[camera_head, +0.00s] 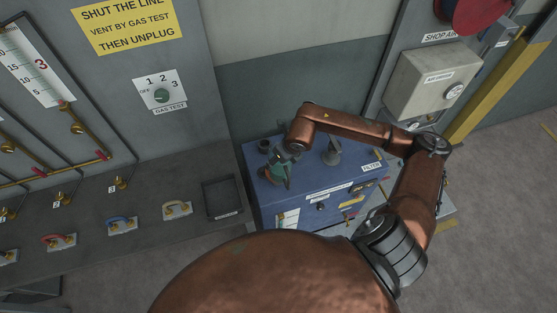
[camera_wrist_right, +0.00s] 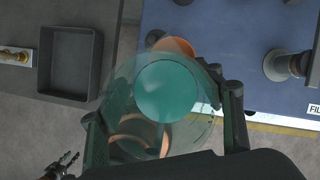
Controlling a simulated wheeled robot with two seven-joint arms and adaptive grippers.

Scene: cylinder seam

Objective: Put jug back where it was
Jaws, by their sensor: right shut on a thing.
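The jug (camera_head: 277,173) is a teal, see-through vessel above the left part of the blue filter cabinet (camera_head: 325,190) in the head view. It fills the middle of the right wrist view (camera_wrist_right: 165,92). My right gripper (camera_head: 291,155) is shut on the jug, with dark fingers on either side of it in the wrist view (camera_wrist_right: 165,125). I cannot tell whether the jug touches the cabinet top. A small dark claw, seemingly my left gripper (camera_wrist_right: 62,164), shows at the lower left of the wrist view; its jaws are unclear.
An empty dark tray (camera_head: 222,197) lies on the grey bench left of the cabinet. A grey stand (camera_head: 332,153) and a dark round fitting (camera_head: 265,146) rise from the cabinet top. An orange round rim (camera_wrist_right: 176,46) shows behind the jug. Several padlock-like handles (camera_head: 122,224) line the bench.

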